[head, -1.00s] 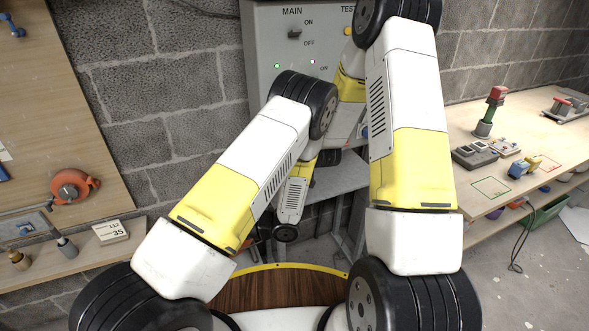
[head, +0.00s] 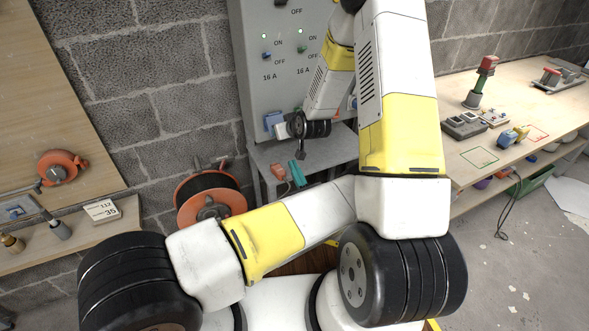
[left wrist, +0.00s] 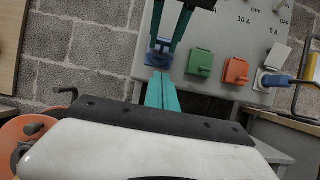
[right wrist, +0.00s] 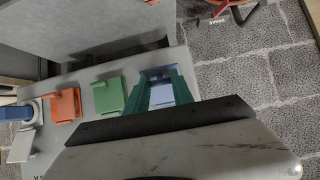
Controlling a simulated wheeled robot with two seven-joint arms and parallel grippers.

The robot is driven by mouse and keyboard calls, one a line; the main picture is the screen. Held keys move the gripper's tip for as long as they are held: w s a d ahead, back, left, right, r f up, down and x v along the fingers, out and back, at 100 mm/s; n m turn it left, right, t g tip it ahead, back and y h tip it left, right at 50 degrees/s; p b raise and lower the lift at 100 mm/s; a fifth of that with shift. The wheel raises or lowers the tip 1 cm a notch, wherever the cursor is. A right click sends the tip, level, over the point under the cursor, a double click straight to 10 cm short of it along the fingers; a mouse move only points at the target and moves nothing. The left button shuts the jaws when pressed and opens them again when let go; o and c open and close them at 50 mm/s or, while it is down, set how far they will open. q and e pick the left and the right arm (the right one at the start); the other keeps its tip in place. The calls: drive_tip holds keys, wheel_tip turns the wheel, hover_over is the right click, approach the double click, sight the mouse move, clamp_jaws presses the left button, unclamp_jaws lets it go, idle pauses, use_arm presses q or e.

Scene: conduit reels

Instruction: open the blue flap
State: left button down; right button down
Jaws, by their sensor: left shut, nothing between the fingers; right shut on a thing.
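The blue flap (right wrist: 160,94) is at the end socket of the panel. It shows pale blue between the dark green fingers of my right gripper (right wrist: 163,78), which is shut on it. In the left wrist view these fingers (left wrist: 179,28) come from above onto the blue socket (left wrist: 158,56). They partly cover it, so I cannot tell how far the flap is raised. Blue at this socket also shows in the head view (head: 272,120). My left gripper (left wrist: 162,77) is shut and empty, its teal fingertips just below the blue socket in the picture; I cannot tell if they touch.
A green flap (left wrist: 200,63) and an orange flap (left wrist: 235,70) follow to the right. A blue plug (left wrist: 275,80) sits in the last socket. An orange cable reel (head: 210,197) stands left of the panel. Red (head: 278,172) and teal (head: 297,173) pieces show below the panel.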

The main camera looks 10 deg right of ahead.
use_arm(q)
drive_tip(key=w+a+r, duration=0.2)
drive_tip(key=w+r, duration=0.4)
drive_tip(key=shift+w+a+r, duration=0.15)
drive_tip(key=shift+w+r, duration=0.05)
drive_tip(key=shift+w, duration=0.2)
drive_tip(key=shift+r, duration=0.7)
use_arm(e)
drive_tip(key=c, duration=1.1)
unclamp_jaws()
use_arm(q)
drive_tip(key=shift+w+r, duration=0.1)
use_arm(e)
drive_tip(key=shift+r, duration=0.1)
